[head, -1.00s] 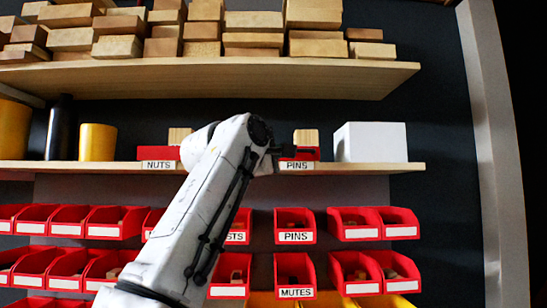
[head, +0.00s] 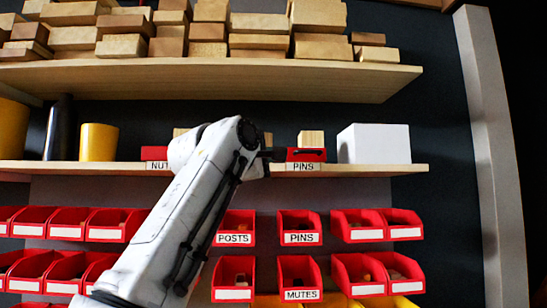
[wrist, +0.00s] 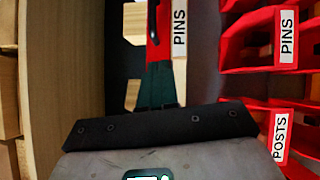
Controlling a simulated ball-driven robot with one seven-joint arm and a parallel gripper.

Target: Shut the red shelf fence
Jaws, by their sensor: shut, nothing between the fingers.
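A red fence piece (head: 318,155) with a dark handle stands on the middle shelf above a PINS label. It also shows at the top of the wrist view (wrist: 163,50). Another red piece (head: 154,153) stands above the NUTS label; my arm hides the stretch between them, so I cannot tell whether they join. My gripper (head: 268,155) is at the shelf front, just left of the piece above PINS. In the wrist view its dark fingers (wrist: 157,68) are together and empty, pointing at that red piece; I cannot tell whether they touch it.
The middle shelf (head: 375,170) also holds a white box (head: 373,144), a yellow cylinder (head: 98,142) and small wooden blocks (head: 311,138). An upper shelf (head: 220,76) with stacked wood is above. Red bins (head: 299,228) hang below. A grey post (head: 487,150) stands at right.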

